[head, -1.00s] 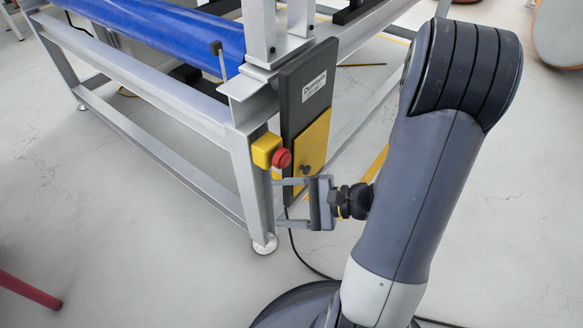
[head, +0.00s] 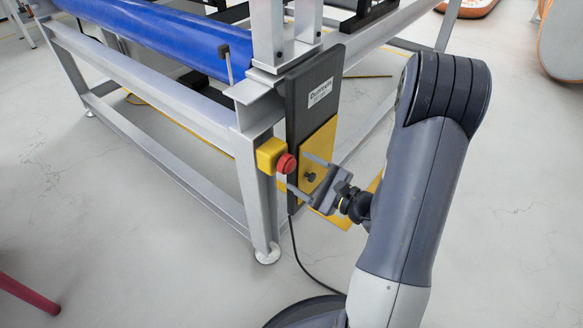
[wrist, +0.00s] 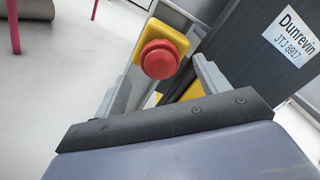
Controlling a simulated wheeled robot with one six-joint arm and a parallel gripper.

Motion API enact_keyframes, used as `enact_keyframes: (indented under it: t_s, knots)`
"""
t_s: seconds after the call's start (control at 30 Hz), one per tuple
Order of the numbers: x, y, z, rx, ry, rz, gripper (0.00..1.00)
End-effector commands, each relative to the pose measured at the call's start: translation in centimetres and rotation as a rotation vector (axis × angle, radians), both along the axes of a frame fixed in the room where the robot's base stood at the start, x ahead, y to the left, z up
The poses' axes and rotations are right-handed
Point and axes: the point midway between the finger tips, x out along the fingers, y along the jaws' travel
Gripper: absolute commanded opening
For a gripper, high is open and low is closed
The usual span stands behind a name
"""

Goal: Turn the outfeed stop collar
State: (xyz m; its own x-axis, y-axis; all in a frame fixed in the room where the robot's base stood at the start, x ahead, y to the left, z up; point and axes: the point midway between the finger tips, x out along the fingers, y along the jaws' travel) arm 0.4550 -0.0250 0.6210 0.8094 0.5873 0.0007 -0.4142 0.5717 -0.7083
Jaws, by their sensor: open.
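A red mushroom-shaped knob (head: 286,163) sticks out of a yellow box (head: 268,154) on the corner leg of the grey metal frame. I see no separately marked collar; the knob's base is hard to make out. My gripper (head: 297,171) is open, tilted, with its two fingers pointing up and left towards the knob. In the wrist view the red knob (wrist: 160,59) shows ahead, between the directions of the two fingers (wrist: 163,72), with the yellow box (wrist: 160,40) behind it. Nothing is held, and I cannot tell whether a finger touches the knob.
A dark panel (head: 318,80) labelled Dunrevin stands right beside the knob, with a yellow plate (head: 318,150) and black knob low on it. A blue roll (head: 165,28) lies on the frame. A black cable runs down to the floor. Open floor (head: 110,220) lies left.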

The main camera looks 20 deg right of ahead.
Motion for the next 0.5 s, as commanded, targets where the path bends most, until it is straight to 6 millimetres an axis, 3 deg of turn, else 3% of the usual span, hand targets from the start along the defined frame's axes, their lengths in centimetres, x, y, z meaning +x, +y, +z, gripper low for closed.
enact_keyframes:
  t_s: [0.23, 0.5]
  knots:
    - [2.4, 1.8, -0.1, -0.001, -0.001, 0.003, 0.7]
    - [3.3, 2.5, 0.0, 0.002, 0.001, 0.001, 0.7]
